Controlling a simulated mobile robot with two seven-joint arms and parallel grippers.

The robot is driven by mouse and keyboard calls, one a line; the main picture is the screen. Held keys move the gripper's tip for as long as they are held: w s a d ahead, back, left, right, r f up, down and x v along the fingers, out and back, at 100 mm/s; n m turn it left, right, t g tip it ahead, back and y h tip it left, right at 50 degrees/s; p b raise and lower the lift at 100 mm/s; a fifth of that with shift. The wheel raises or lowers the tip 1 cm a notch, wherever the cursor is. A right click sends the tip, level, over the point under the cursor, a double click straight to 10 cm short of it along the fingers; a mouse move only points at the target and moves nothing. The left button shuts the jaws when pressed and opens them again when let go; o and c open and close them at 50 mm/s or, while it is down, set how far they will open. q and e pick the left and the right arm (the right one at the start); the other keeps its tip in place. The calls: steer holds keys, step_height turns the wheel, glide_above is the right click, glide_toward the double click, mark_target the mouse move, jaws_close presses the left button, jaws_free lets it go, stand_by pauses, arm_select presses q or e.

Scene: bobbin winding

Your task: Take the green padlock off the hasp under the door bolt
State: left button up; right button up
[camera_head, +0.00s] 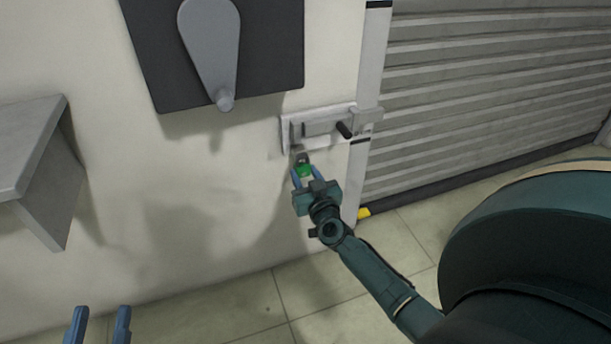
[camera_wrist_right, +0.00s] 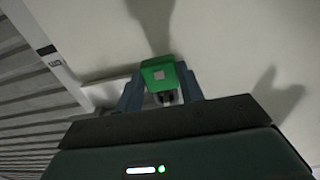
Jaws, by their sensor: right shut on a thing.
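The green padlock (camera_head: 304,170) is at the hasp (camera_head: 298,151) under the left end of the door bolt (camera_head: 322,125). My right gripper (camera_head: 304,174) is shut on the padlock, with a blue finger on each side. In the right wrist view the padlock (camera_wrist_right: 159,75) sits between the two fingers (camera_wrist_right: 160,88). Its shackle is mostly hidden, and I cannot tell whether it still passes through the hasp. My left gripper (camera_head: 98,326) shows at the bottom left, its two blue fingers apart with nothing between them.
A dark panel with a grey lever (camera_head: 210,45) is on the wall above the bolt. A grey shelf (camera_head: 35,150) juts out at the left. A ribbed shutter (camera_head: 490,80) stands to the right. A small yellow block (camera_head: 364,213) is low by the door edge. The floor in front is clear.

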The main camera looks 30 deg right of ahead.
steer(key=shift+r+p, duration=0.55)
steer(key=shift+p, duration=0.1)
stand_by(0.8)
steer(key=shift+p+v, duration=1.35)
steer(key=shift+v, duration=1.65)
